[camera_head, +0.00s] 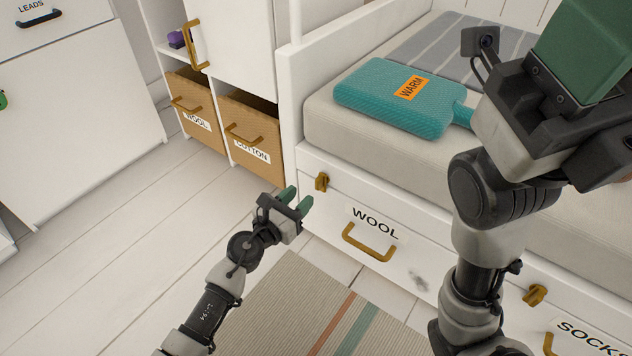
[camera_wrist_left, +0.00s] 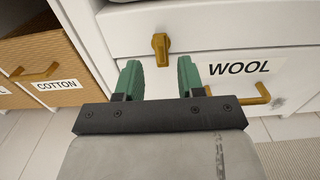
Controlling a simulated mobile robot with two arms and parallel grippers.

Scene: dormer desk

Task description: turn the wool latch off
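The wool latch (camera_head: 321,181) is a small brass turn piece on the white bed frame, just above the upper left of the drawer labelled WOOL (camera_head: 345,205). In the left wrist view the latch (camera_wrist_left: 160,48) stands roughly upright, straight ahead. My left gripper (camera_head: 297,199) is open and empty, its green fingers pointing at the drawer front, a little short of and below the latch. In the left wrist view its fingers (camera_wrist_left: 158,78) are spread on either side of the latch's line, not touching it. My right gripper (camera_head: 585,50) is raised close to the camera, partly cut off.
The drawer has a brass handle (camera_head: 369,242). A second latch (camera_head: 535,295) sits by the SOCKS drawer at right. A teal hot-water bottle (camera_head: 395,95) lies on the bed. Cardboard bins (camera_head: 250,130) stand left. The floor (camera_head: 110,240) at left is clear.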

